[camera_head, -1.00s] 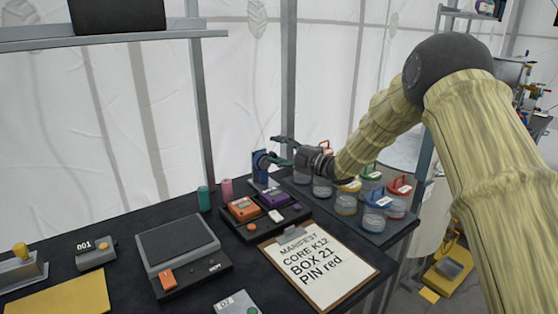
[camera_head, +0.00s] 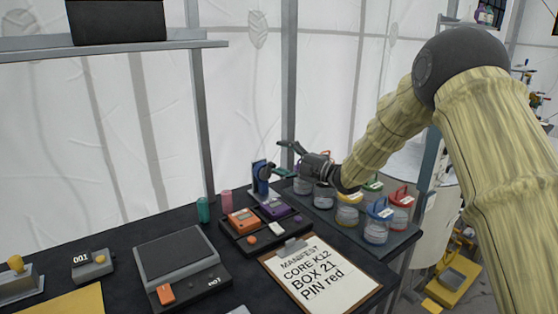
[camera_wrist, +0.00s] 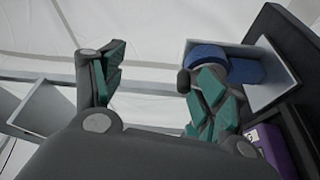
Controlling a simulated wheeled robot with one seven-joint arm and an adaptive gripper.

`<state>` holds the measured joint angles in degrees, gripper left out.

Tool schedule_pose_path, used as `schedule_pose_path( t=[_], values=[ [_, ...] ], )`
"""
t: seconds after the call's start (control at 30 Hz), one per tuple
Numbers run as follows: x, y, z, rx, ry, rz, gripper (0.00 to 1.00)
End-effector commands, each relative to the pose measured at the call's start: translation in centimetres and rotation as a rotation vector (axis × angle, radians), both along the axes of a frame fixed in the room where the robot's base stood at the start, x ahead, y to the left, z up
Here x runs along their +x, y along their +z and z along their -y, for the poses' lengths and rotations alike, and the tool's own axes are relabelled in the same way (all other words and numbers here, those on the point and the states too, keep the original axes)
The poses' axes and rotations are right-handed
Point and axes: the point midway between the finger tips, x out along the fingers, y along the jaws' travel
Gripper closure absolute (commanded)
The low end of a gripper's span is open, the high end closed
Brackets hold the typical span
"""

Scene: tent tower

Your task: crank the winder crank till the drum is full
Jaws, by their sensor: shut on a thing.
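The winder (camera_head: 259,180) is a small blue-faced unit at the back of the black table in the head view. In the wrist view its blue drum (camera_wrist: 240,68) sits against a pale plate. The dark crank knob (camera_wrist: 183,81) shows beside the right-hand finger. My gripper (camera_head: 281,160) is at the winder's right side, with its green-padded fingers pointing left, and is shut on the crank. In the wrist view my gripper (camera_wrist: 150,88) shows its fingers well apart, and their contact with the knob is not clear. How full the drum is cannot be told.
Lidded jars (camera_head: 377,222) stand on a tray right of the winder, under my forearm. An orange device (camera_head: 243,221) and a purple device (camera_head: 273,209) are in front. A manifest clipboard (camera_head: 318,274) lies nearer. Teal (camera_head: 203,209) and pink (camera_head: 226,201) cylinders stand left.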

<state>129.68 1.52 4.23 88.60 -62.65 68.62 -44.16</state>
Motion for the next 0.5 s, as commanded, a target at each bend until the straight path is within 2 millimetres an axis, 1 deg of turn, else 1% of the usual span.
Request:
schedule_pose_path(
  t=[0.03,0.1,0.33,0.5],
  values=[
    [0.0,1.7,0.6,0.01,-0.007,0.018,0.48],
    [-0.4,1.8,0.6,0.009,-0.004,0.017,0.63],
    [-1.2,1.4,0.5,0.003,0.004,0.008,0.63],
    [-1.8,1.5,1.0,0.002,0.004,0.005,0.63]
  ],
)
